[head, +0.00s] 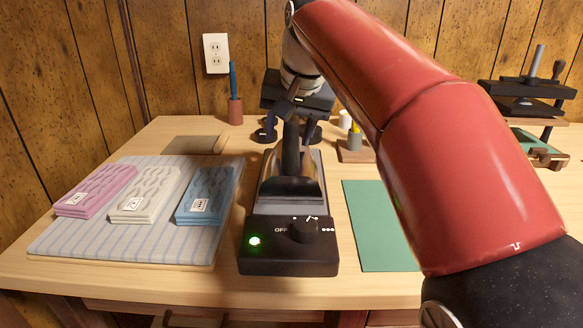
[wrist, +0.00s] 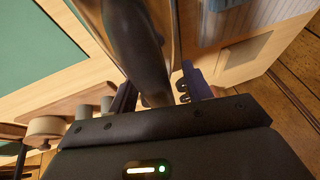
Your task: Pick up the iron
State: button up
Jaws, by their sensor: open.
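The iron (head: 291,188) sits on its black base (head: 288,260) in the middle of the table, its dark upright handle (head: 291,150) toward the back. The base has a round knob and a lit green light. My gripper (head: 296,112) is at the far side of the iron, by the top of the handle, and is partly hidden in the head view. In the wrist view my gripper (wrist: 158,92) is open, with the dark curved handle (wrist: 140,48) between its two fingers. I cannot tell whether either finger touches it.
Pink, white and blue folded cloths (head: 145,195) lie on a striped pad (head: 130,248) at left. A green mat (head: 375,225) lies at right, partly behind my arm. Behind stand a brush in a cup (head: 235,108), a small wooden stand (head: 354,152) and, far right, a press (head: 525,100).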

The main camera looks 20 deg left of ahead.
jog(key=shift+f, duration=0.2)
dwell(0.5)
jog(key=shift+c, duration=0.3)
grip_shut()
jog(key=shift+r, duration=0.1)
